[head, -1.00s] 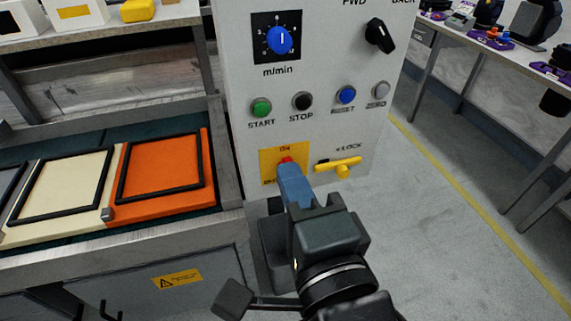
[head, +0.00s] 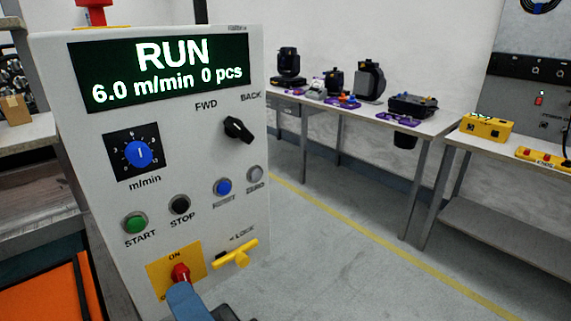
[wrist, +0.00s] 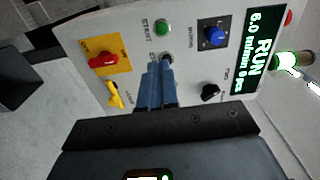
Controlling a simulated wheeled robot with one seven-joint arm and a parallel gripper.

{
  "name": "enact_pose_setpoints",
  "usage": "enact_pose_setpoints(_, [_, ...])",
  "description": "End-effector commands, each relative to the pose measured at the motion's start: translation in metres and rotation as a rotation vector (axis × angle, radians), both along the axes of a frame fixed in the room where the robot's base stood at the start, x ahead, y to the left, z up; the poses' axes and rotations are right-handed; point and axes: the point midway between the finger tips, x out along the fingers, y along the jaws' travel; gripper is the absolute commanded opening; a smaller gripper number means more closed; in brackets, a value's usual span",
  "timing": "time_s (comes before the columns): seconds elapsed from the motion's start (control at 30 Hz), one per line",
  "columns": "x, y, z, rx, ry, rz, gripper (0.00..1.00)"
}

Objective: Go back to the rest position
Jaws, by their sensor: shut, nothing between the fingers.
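My gripper (head: 181,291) shows at the bottom of the head view, its blue fingers just below the red switch (head: 180,273) on the yellow ON plate. In the wrist view the gripper (wrist: 156,62) is shut and empty, its fingers pointing toward the control panel. Whether the fingertips touch the panel cannot be told. The white control panel (head: 83,190) has a lit display (head: 150,72) reading RUN, 6.0 m/min, 0 pcs. The rest of my arm is mostly out of the head view.
The panel carries a green START button (head: 134,223), a black STOP button (head: 179,204), a blue dial (head: 138,154), a black FWD/BACK knob (head: 238,129) and a yellow handle (head: 236,255). An orange tray (head: 45,296) lies lower left. Open floor (head: 330,255) lies right, before benches.

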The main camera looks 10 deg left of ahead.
Motion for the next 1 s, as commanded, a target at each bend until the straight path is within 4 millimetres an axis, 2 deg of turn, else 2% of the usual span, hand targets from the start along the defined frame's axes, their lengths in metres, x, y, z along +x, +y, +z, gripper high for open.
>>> enact_pose_setpoints(0.13, [-0.001,-0.038,-0.029,-0.08,-0.042,-0.079,0.0])
enact_pose_setpoints(0.23, [-0.006,-0.078,-0.055,-0.175,-0.096,-0.158,0.0])
enact_pose_setpoints(0.47, [-0.037,-0.17,-0.101,-0.442,-0.216,-0.324,0.0])
enact_pose_setpoints(0.7, [-0.092,-0.252,-0.129,-0.766,-0.313,-0.444,0.0])
enact_pose_setpoints(0.8, [-0.119,-0.28,-0.133,-0.911,-0.347,-0.474,0.0])
enact_pose_setpoints(1.0, [-0.178,-0.324,-0.132,-1.205,-0.398,-0.495,0.0])
